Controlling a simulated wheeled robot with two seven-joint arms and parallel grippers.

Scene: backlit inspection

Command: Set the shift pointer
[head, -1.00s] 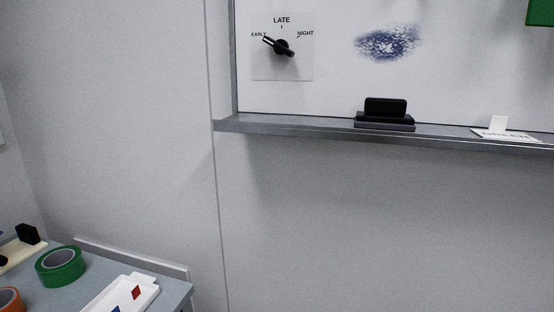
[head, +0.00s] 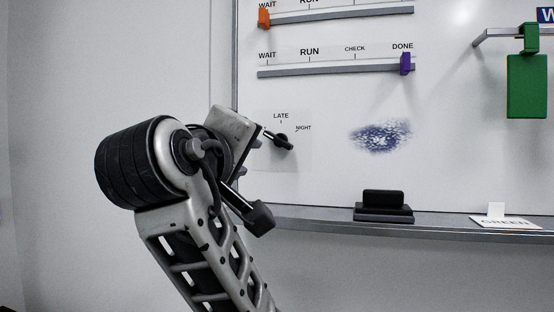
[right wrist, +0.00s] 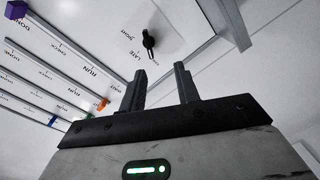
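The shift pointer (head: 283,142) is a black knob with a pale line on its bar, on a white dial card (head: 296,160) on the whiteboard. Its lined end points up-left, away from LATE and NIGHT. The EARLY label is hidden behind my right gripper (head: 262,140). In the right wrist view the pointer (right wrist: 149,42) lies just beyond the fingertips of the right gripper (right wrist: 160,72). The two fingers are apart with nothing between them. I cannot tell whether a finger touches the pointer. My left gripper is in neither view.
Slider rails with an orange slider (head: 264,18) and a purple slider (head: 405,63) are above the dial. A green block (head: 527,85) hangs at the right. A black eraser-like object (head: 384,207) and a white card (head: 505,221) stand on the board's ledge (head: 440,231).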

